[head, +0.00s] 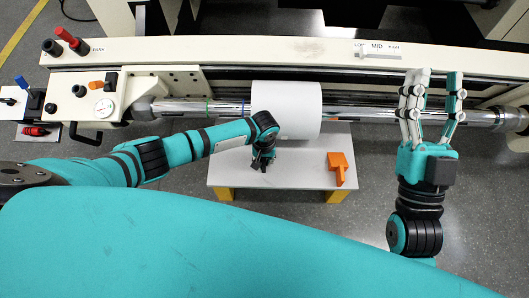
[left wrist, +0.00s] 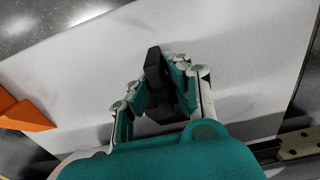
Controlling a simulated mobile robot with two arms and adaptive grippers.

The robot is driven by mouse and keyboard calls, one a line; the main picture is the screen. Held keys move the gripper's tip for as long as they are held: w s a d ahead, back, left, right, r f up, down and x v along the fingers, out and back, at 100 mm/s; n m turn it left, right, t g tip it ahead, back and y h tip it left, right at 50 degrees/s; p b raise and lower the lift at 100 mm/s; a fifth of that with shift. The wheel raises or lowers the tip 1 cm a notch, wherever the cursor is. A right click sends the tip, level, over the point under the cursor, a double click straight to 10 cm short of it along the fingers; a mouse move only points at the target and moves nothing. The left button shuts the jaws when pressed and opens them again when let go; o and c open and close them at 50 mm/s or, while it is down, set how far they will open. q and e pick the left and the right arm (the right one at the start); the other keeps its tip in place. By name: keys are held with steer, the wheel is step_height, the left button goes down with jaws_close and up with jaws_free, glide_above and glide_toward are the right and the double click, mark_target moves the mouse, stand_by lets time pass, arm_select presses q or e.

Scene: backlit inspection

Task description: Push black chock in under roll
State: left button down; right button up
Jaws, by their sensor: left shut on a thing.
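The white roll (head: 290,105) sits around a steel bar above a low white table. My left gripper (head: 263,155) is just in front of the roll, low over the table, fingers downward. In the left wrist view its fingers (left wrist: 160,95) are shut on the black chock (left wrist: 156,72), a dark wedge-like block. The wrist and fingers mostly hide the chock in the head view; whether it touches the roll or table I cannot tell. My right gripper (head: 432,92) is open and empty, fingers raised in front of the bar at the right.
An orange chock (head: 338,168) lies on the white table (head: 300,175), right of my left gripper; it also shows in the left wrist view (left wrist: 22,115). The steel bar (head: 360,112) runs across. A control panel (head: 85,100) with knobs stands at the left. The table between gripper and orange chock is clear.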

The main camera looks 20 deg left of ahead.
arm_select(q)
steer(key=shift+r+p, duration=0.3)
steer(key=shift+p, duration=0.05)
steer(key=shift+r+p, duration=0.55)
steer(key=shift+p, duration=0.05)
steer(key=shift+r+p, duration=0.3)
steer(key=shift+p, duration=0.1)
arm_select(e)
steer(key=shift+w+f+g+h, duration=1.1)
steer(key=shift+w+f+g, duration=0.7)
steer(key=shift+f+g, duration=2.5)
arm_select(q)
steer(key=shift+w+r+p, duration=0.1)
steer(key=shift+r+p, duration=0.6)
steer(key=shift+p, duration=0.05)
steer(key=shift+r+p, duration=0.3)
steer(key=shift+r, duration=0.05)
steer(key=shift+r+p, duration=0.25)
steer(key=shift+p, duration=0.1)
arm_select(e)
steer(key=s+d+f+g+h, duration=0.1)
steer(key=s+d+f+g, duration=0.1)
steer(key=f, duration=0.4)
steer(key=s+d+f+g+h, duration=0.1)
steer(key=s+f+g, duration=0.2)
steer(key=f, duration=0.3)
steer(key=shift+s+d+f+m+g+h, duration=0.2)
steer(key=shift+d+f+m+g+h, duration=0.1)
steer(key=shift+d+f+g, duration=0.15)
steer(key=shift+a+r, duration=0.1)
